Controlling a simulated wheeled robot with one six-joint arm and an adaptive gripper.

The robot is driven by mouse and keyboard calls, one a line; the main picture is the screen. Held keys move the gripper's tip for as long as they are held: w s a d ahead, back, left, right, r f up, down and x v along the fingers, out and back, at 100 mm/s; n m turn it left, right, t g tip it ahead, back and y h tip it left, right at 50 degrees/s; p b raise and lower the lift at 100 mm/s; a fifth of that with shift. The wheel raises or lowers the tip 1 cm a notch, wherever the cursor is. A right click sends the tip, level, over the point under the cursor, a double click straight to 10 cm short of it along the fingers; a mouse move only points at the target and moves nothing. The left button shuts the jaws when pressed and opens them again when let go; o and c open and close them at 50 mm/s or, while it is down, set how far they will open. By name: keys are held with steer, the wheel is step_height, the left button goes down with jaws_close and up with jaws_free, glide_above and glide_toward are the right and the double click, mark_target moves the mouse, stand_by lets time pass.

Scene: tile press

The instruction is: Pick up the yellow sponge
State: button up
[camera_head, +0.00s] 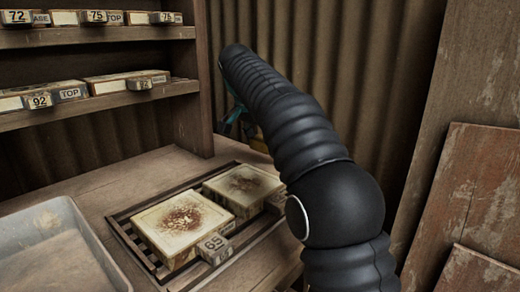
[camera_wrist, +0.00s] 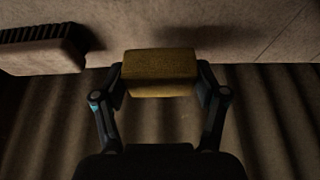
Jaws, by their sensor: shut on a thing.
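The yellow sponge (camera_wrist: 160,65) is a small block in the upper middle of the wrist view. My gripper (camera_wrist: 160,82) has one finger pressed against each end of it and is shut on it. I cannot tell whether the sponge touches the surface or hangs just above it. In the head view my black arm hides most of the gripper. Only teal bits of my gripper (camera_head: 236,112) and a small yellow patch show behind the arm.
A brush-like block with dark bristles (camera_wrist: 40,50) lies left of the sponge. The head view shows two stained tiles (camera_head: 190,222) on a slatted rack, number tag 69 (camera_head: 214,248), a grey tray (camera_head: 50,250), shelves (camera_head: 100,112) with labelled boxes, and a corrugated wall (camera_head: 350,60) behind.

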steer(key=w+d+r, duration=0.1)
steer(key=d+r, duration=0.5)
steer(key=d, duration=0.5)
steer(key=shift+w+d+r+p, duration=0.15)
steer(key=shift+r+p, duration=0.1)
steer(key=shift+p, duration=0.1)
steer(key=shift+o, duration=0.4)
